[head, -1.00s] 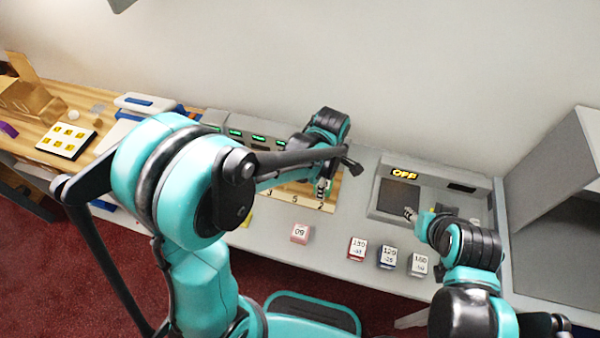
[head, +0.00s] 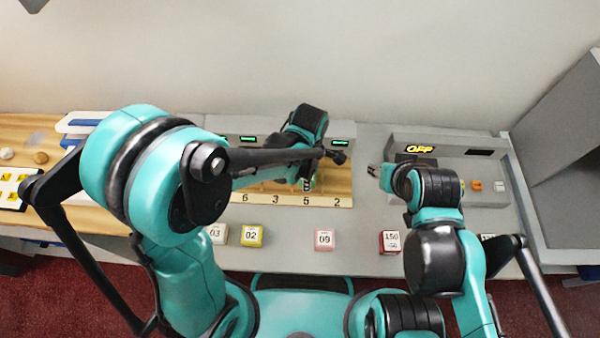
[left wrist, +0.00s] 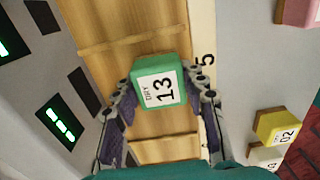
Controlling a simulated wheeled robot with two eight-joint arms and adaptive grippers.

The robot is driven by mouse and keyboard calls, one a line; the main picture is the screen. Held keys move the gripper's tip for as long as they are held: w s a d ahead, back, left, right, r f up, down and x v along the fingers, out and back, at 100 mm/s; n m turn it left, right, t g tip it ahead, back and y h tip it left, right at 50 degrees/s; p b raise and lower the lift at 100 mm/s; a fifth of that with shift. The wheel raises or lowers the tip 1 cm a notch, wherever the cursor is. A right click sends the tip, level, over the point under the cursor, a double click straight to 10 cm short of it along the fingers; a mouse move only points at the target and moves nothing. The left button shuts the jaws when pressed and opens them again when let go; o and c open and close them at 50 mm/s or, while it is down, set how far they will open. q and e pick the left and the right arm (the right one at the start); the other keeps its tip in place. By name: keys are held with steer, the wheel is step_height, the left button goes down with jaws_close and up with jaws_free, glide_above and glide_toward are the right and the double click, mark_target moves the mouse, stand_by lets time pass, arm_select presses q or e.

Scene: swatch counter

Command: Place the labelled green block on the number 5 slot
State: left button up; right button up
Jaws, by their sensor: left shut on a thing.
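The green block (left wrist: 160,85), labelled DRY 13, is held between the fingers of my left gripper (left wrist: 158,100) in the left wrist view. In the head view my left gripper (head: 307,183) is over the wooden slot rack, by the number 5 (head: 306,201). The 5 (left wrist: 208,60) also shows beside the block in the left wrist view. The block is over the slot strip there; I cannot tell whether it touches the bottom. My right gripper (head: 375,171) is left of the OFF machine; its finger opening is unclear.
A yellow block 02 (head: 252,236), a pink block 09 (head: 324,240) and a red block 150 (head: 390,242) stand along the counter's front. The grey OFF machine (head: 405,140) is at the right. Displays with green lights stand behind the rack.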

arm_select(q)
steer(key=shift+w+a+f, duration=0.25)
steer(key=shift+f, duration=0.05)
steer(key=shift+s+d+r, duration=0.1)
steer(key=shift+c, duration=0.5)
steer(key=shift+s+d+r, duration=0.1)
steer(key=shift+s+d, duration=0.1)
steer(key=shift+d, duration=0.05)
steer(key=shift+s+d, duration=0.1)
steer(key=shift+f, duration=0.3)
steer(key=o, duration=1.1)
steer(key=shift+w+a, duration=0.2)
steer(key=shift+o, duration=0.2)
steer(key=shift+r, duration=0.1)
arm_select(e)
steer(key=shift+f, duration=0.25)
arm_select(q)
steer(key=shift+s+d, duration=0.1)
steer(key=shift+r, duration=0.1)
arm_select(e)
steer(key=shift+r, duration=0.1)
